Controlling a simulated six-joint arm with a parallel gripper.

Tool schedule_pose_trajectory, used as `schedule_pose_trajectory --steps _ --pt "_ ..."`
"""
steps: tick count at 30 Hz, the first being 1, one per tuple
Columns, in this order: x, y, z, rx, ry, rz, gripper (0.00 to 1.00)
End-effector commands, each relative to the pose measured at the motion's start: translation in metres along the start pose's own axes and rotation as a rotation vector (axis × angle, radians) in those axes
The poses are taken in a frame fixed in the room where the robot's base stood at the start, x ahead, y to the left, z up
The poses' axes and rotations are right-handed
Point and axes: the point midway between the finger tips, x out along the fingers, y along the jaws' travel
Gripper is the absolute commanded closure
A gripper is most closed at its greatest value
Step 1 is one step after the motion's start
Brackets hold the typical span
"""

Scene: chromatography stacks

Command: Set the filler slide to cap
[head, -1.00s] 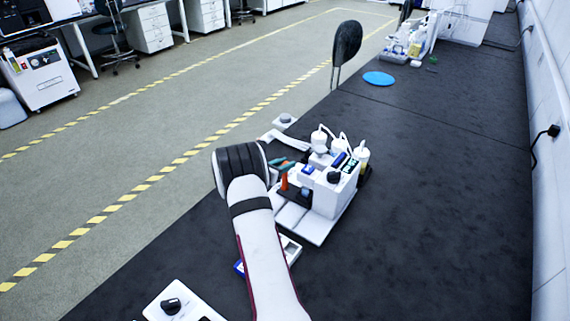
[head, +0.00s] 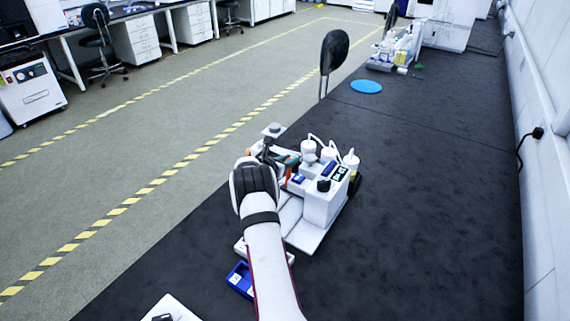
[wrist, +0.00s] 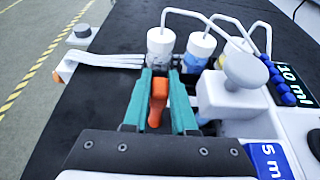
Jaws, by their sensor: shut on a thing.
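The dispensing unit (head: 322,207) is a white box with a dark knob and a lit display, standing on the dark bench. In the wrist view, the teal fingers of my gripper (wrist: 157,104) are shut on an upright orange handle (wrist: 158,98), which seems to belong to the filler slide. White-capped bottles (wrist: 161,42) with bent white tubes stand just beyond the fingertips. In the head view, my gripper (head: 289,161) is at the unit's left side, partly hidden by my wrist. The slide's track and any cap mark cannot be made out.
A large white round knob (wrist: 246,70) rises close to the right of the fingers. The display (wrist: 287,80) reads "10 ml"; a blue label (wrist: 268,160) is nearer. A blue tray (head: 240,279) lies near my arm. The bench right of the unit is clear.

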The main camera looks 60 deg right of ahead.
Motion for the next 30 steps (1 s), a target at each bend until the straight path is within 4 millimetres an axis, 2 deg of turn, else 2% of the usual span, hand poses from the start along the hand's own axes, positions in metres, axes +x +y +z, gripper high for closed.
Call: schedule_pose_trajectory --steps 4,5,9,10,20,23,30 --pt "0.000 0.001 0.002 -0.001 -0.003 0.003 1.00" --pt "0.000 0.000 0.002 -0.001 -0.003 0.003 0.73" --pt "0.000 0.000 0.002 0.000 -0.003 0.002 0.48" --pt "0.000 0.000 0.002 0.000 -0.003 0.002 0.45" --pt "-0.005 0.001 0.002 -0.001 -0.002 0.002 0.45" --pt "-0.023 0.001 0.002 -0.002 -0.003 0.004 0.45" --pt "-0.095 0.002 0.002 -0.002 -0.003 0.006 0.45"
